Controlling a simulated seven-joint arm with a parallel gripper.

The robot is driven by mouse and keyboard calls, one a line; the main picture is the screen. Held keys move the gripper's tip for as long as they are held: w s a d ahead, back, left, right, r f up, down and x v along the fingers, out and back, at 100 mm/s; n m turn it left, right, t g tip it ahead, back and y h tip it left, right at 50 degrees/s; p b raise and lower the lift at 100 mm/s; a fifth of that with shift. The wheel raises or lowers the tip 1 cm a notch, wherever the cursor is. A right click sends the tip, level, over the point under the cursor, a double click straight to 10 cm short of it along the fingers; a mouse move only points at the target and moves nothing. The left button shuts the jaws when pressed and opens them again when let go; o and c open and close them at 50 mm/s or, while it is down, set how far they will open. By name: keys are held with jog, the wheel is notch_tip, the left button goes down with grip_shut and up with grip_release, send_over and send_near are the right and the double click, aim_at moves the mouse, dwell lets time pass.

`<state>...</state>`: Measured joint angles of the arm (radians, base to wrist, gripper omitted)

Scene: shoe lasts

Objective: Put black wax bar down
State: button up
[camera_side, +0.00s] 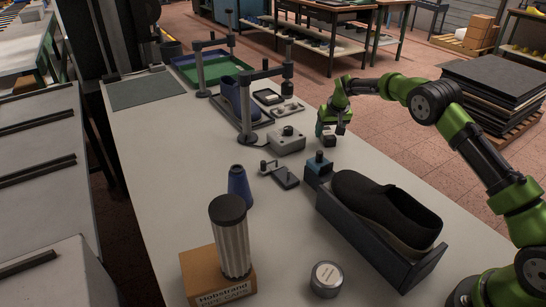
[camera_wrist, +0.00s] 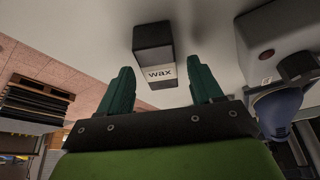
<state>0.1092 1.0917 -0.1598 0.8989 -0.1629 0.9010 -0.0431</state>
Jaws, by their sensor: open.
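The black wax bar (camera_side: 329,141) rests on the white table in the side view, just below my gripper (camera_side: 330,129). In the wrist view the wax bar (camera_wrist: 153,37) shows dark ends and a white band reading "wax". My gripper (camera_wrist: 161,68) is open there, its two green fingers to the left and right of the bar with a gap on each side. The fingers do not touch the bar in that view. How far the fingertips stand above the table is hard to tell.
A grey box (camera_side: 286,140) with a dark knob stands left of the bar. A dark tray (camera_side: 352,222) with a black shoe (camera_side: 386,207) and a small blue block (camera_side: 319,165) are nearer the camera. The table's right edge is close to the bar.

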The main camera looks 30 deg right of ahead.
jog(key=s+a+r+t+y, duration=0.1)
jog(key=s+a+r, duration=0.2)
jog(key=s+r, duration=0.5)
jog(key=s+a+r, duration=0.3)
jog(key=r, duration=0.9)
jog(key=s+a+r+y, duration=0.1)
jog(key=s+a+r, duration=0.15)
jog(key=s, duration=0.35)
jog(key=s+a+r+y, duration=0.1)
jog(key=s+a+r, duration=0.15)
jog(key=s, duration=0.35)
jog(key=s+a+f+t, duration=0.1)
jog(key=s+a, duration=0.1)
jog(key=s, duration=0.7)
jog(key=s+a+f+t, duration=0.1)
jog(key=s+a, duration=0.2)
jog(key=s, duration=0.6)
jog(key=shift+a+f+n+y, duration=0.3)
jog(key=shift+f+y, duration=0.05)
jog(key=shift+y, duration=0.05)
jog(key=shift+w, duration=0.1)
